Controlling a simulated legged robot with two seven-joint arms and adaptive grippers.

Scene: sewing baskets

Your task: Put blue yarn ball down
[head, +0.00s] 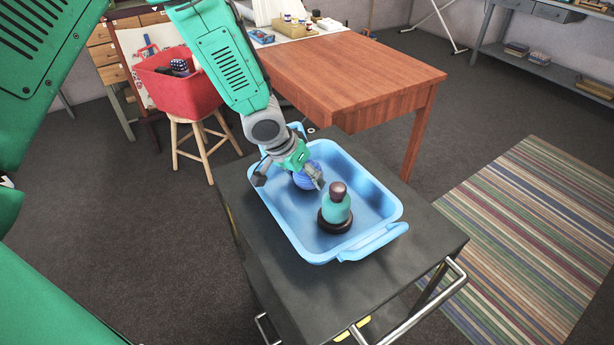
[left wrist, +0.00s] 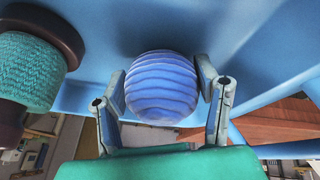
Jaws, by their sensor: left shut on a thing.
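The blue yarn ball (head: 305,177) is low inside the blue tray (head: 377,190), toward its far left end. My left gripper (head: 291,178) is shut on it from above. In the left wrist view the ball (left wrist: 162,87) sits between the two fingers (left wrist: 163,95), with the blue tray surface (left wrist: 150,25) close behind it. I cannot tell whether the ball touches the tray floor. A teal thread spool (head: 336,207) with dark ends stands upright in the tray, apart from the ball. My right gripper is not in view.
The tray stands on a dark cart (head: 425,240) with a metal rail. A wooden table (head: 350,75) is behind it. A red basket (head: 178,85) sits on a stool (head: 200,140) at the left. The tray's right part has bare floor around the spool.

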